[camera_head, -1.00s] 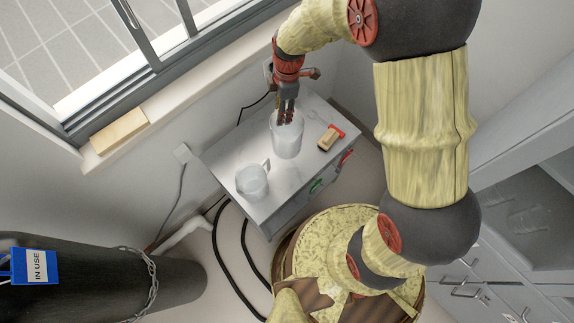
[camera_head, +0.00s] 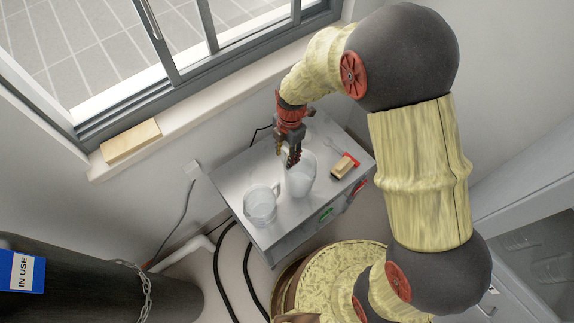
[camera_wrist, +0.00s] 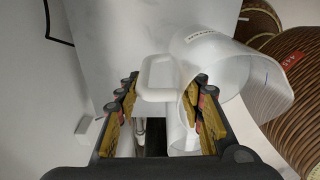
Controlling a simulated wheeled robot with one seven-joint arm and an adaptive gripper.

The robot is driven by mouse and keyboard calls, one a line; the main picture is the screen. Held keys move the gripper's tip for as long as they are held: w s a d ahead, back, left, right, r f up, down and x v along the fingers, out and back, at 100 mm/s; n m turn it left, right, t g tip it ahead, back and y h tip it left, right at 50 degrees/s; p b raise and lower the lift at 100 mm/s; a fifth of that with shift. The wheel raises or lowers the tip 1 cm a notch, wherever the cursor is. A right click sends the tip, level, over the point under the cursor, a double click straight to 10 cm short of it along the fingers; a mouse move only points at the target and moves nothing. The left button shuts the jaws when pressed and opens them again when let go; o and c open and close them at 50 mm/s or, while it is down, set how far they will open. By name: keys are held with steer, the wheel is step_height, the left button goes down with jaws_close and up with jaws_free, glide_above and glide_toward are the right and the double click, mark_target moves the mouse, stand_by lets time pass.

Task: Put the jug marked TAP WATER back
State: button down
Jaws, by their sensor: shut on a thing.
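Two clear jugs are on or over the grey cabinet top (camera_head: 233,178). The jug at my gripper (camera_head: 300,178) is the one farther right. My gripper (camera_head: 291,160) is shut on it at its handle side. In the wrist view the white handle (camera_wrist: 157,75) is between and just beyond the fingers (camera_wrist: 157,115). The jug's open body (camera_wrist: 232,70) lies to the right, with small print near its rim that I cannot read surely. It looks tilted; I cannot tell if its base touches the top. The other jug (camera_head: 261,204) stands at the cabinet's near left.
A tan block (camera_head: 341,168) with a red item lies at the right of the cabinet top. A wooden block (camera_head: 131,141) lies on the windowsill. A dark cylinder tagged IN USE (camera_head: 22,272) stands at the lower left. Black hoses (camera_head: 246,272) run beside the cabinet.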

steer(key=shift+w+f+b, duration=0.1)
steer(key=shift+f+b, duration=0.75)
steer(key=shift+f, duration=1.75)
steer(key=c, duration=1.2)
jaws_free()
steer(key=shift+o, duration=0.3)
steer(key=s+d+r+m+t+p, duration=0.1)
steer(key=d+r+m, duration=0.25)
steer(key=r, duration=0.65)
steer(key=s+d+r+m+t+p, duration=0.15)
steer(key=r+m, duration=0.25)
steer(key=r, duration=0.5)
steer(key=s+d+r+m+t+p, duration=0.1)
steer(key=s+d+r+m+p, duration=0.15)
steer(key=r, duration=0.75)
steer(key=s+d+r+m+t, duration=0.3)
steer(key=s+d+r+m, duration=0.5)
steer(key=m, duration=0.7)
steer(key=s+r, duration=0.2)
steer(key=s, duration=0.2)
steer(key=shift+s+d+h+b, duration=0.3)
steer(key=shift+s+h+b, duration=0.1)
